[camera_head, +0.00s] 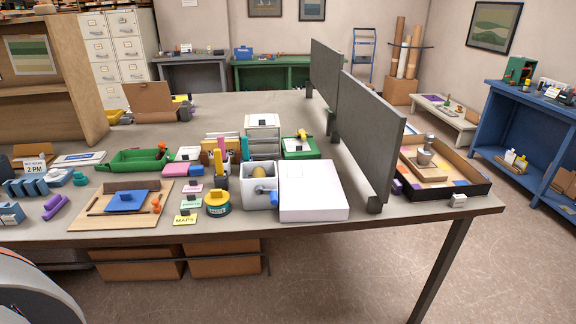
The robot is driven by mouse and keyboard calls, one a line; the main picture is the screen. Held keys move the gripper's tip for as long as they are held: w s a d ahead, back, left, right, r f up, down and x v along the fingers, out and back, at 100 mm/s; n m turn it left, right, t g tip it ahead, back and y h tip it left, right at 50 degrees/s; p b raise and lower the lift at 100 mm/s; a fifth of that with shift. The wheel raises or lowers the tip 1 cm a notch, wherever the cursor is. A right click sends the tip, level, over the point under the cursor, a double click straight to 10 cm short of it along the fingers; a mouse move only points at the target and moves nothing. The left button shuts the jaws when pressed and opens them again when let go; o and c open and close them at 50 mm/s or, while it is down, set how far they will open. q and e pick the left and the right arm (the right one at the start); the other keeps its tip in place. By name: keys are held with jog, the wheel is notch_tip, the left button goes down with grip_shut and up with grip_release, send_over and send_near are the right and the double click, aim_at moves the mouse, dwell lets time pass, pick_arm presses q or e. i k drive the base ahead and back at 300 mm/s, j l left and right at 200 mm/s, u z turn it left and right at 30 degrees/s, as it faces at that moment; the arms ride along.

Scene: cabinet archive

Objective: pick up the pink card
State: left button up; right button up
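The pink card (187,189) is small and lies flat on the grey table, left of the middle, with a small dark knob or clip on top. A pale green card (184,205) and a yellow card marked MAPS (185,221) lie in front of it, each with a similar dark piece. Another pink, flat item (177,169) lies behind it and is thicker. Neither of my grippers is in view.
A brown board with a blue piece (127,200) lies left of the cards. A round yellow-and-teal tin (218,204), a pen holder (221,185) and a white box (313,199) stand to the right. Grey partitions (365,135) cross the table. The table's front edge is close.

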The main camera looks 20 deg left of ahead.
aim_at(193, 187)
jog(key=u, duration=1.5)
